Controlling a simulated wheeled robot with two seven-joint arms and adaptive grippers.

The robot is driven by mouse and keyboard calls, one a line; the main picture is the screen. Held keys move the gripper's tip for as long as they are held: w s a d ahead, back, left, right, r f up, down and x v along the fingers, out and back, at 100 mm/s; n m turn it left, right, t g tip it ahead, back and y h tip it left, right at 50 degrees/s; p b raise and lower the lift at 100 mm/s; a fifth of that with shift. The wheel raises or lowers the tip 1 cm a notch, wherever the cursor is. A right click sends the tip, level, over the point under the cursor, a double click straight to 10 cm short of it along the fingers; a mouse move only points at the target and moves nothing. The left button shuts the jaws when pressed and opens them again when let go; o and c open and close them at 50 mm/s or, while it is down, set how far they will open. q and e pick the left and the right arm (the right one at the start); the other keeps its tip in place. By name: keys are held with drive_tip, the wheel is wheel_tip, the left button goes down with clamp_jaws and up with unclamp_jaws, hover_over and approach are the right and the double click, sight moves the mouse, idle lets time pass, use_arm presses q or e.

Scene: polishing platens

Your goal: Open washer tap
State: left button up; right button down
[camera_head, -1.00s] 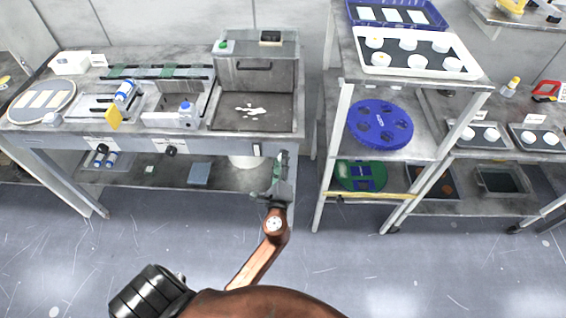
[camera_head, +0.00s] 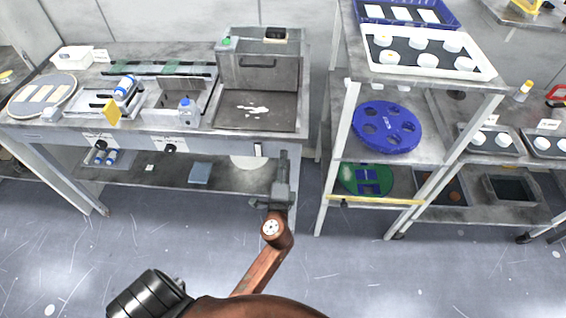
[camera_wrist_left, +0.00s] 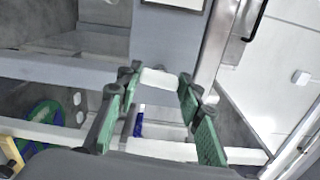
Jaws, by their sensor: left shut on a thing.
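The washer (camera_head: 265,75) is a grey metal box with a raised lid panel on the bench's right end. A small white tap piece (camera_head: 258,150) shows on the bench's front below it. My left gripper (camera_head: 284,160) stands at the bench's front right corner, seen edge-on just right of that piece. In the left wrist view, a white piece (camera_wrist_left: 160,79), which looks like the tap handle, lies between the green-padded fingertips. My left gripper is shut on it, though the fingers stand well apart. The contact is hidden in the head view. My right gripper is not in view.
A metal shelf rack (camera_head: 338,130) stands close to the right of my left gripper, with a blue disc (camera_head: 386,127) and a white tray (camera_head: 484,70). A blue-capped bottle (camera_head: 187,112) stands on the bench (camera_head: 60,135). The floor in front is clear.

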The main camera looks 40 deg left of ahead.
use_arm(q)
drive_tip(key=o, duration=1.2)
drive_tip(key=shift+c, duration=0.2)
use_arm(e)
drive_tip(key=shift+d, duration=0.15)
use_arm(q)
drive_tip(key=shift+r, duration=0.1)
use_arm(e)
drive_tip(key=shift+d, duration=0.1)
